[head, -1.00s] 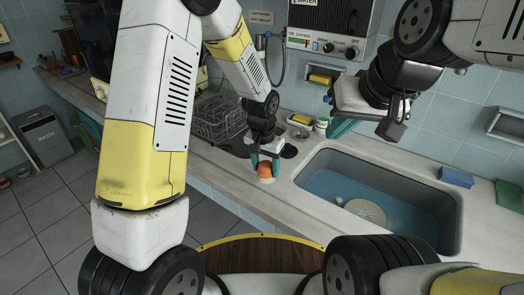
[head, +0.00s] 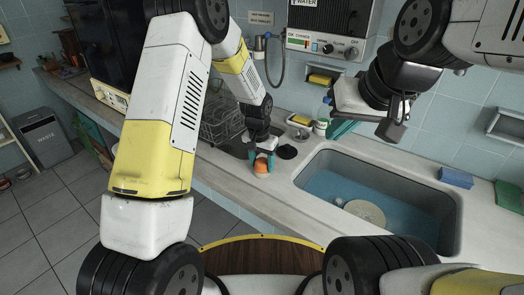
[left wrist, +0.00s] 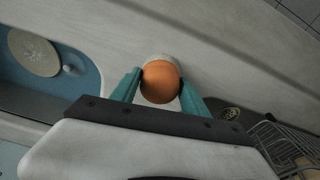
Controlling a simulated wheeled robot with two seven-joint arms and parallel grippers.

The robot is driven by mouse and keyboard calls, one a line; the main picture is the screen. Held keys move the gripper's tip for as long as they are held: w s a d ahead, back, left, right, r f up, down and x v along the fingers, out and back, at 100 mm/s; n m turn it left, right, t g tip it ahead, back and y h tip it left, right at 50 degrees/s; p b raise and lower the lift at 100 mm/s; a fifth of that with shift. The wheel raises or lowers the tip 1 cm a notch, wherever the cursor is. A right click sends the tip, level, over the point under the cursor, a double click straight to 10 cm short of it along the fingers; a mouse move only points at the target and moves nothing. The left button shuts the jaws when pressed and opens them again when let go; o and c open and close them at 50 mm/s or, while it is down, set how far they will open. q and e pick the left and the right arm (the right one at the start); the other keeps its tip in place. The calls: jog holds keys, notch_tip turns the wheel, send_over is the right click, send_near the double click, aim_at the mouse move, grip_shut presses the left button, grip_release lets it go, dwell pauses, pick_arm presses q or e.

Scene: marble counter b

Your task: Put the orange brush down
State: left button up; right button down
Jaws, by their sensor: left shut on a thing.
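The orange brush (head: 262,169) is at the counter, left of the sink, in the head view. In the left wrist view its round orange top (left wrist: 160,82) sits between the two green fingers, with a pale rim behind it. My left gripper (head: 263,162) is shut on the brush, low over the counter. Whether the brush's underside touches the counter cannot be told. My right gripper (head: 345,127) is above the back of the sink, seen from the side; its jaw opening is not clear.
The sink (head: 448,215) holds bluish water and a round plate (head: 365,211). A wire dish rack (head: 220,122) stands behind my left gripper. A blue sponge (head: 456,177) lies right of the sink. The counter (head: 245,190) in front of the brush is bare.

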pick_arm(q)
jog(key=shift+f, duration=0.1)
jog(key=o, duration=1.6)
notch_tip(320, 180, up, 12)
jog(key=s, duration=0.1)
notch_tip(320, 180, up, 7)
jog(key=n+t, duration=0.1)
send_over(260, 163)
jog(key=s+a, duration=0.3)
jog(key=a, duration=0.1)
jog(key=s+a+r+n+t, duration=0.1)
jog(key=s+a+r, duration=0.2)
jog(key=s, duration=0.4)
jog(key=s+a+r+n+t+h, duration=0.1)
jog(key=s+a+r, duration=0.2)
jog(key=s+r, duration=0.2)
jog(key=s+a+r+n+t, duration=0.2)
jog(key=s+a+r, duration=0.1)
jog(key=s, duration=0.7)
jog(key=shift+a+r+h, duration=0.25)
jog(key=shift+r+h, duration=0.05)
jog(key=shift+r, duration=0.2)
